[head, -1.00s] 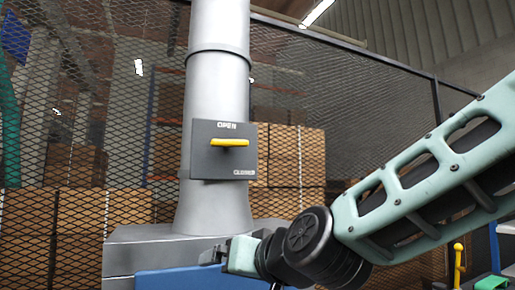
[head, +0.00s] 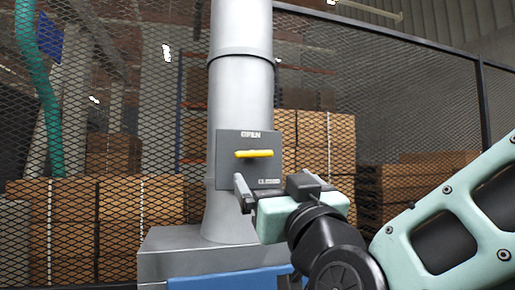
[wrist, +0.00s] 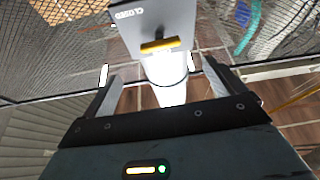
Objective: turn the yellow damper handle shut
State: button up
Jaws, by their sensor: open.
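The yellow damper handle (head: 253,154) lies level across a dark grey plate (head: 229,165) on the front of a grey duct. The plate reads OPEN above the handle and CLOSED at its lower right. My gripper (head: 268,187) is open and empty, just below the handle and in front of the plate's lower edge. It covers part of that edge. In the wrist view the handle (wrist: 160,45) shows ahead of the open jaws (wrist: 149,68), apart from them, with the plate upside down.
The grey duct (head: 240,95) rises from a grey and blue machine base (head: 180,257). A mesh fence (head: 405,110) stands behind it, with cardboard boxes (head: 110,215) beyond. A teal hose (head: 45,95) hangs at the left. The space in front of the plate looks clear.

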aim_at(255, 156)
jog(key=p+x, duration=0.4)
jog(key=x, duration=0.6)
jog(key=shift+w+a+r+p, duration=0.2)
jog(key=shift+w+a+p, duration=0.1)
jog(key=shift+w, duration=0.3)
jog(key=shift+d, duration=0.1)
jog(key=shift+c, duration=0.3)
jog(key=c, duration=0.9)
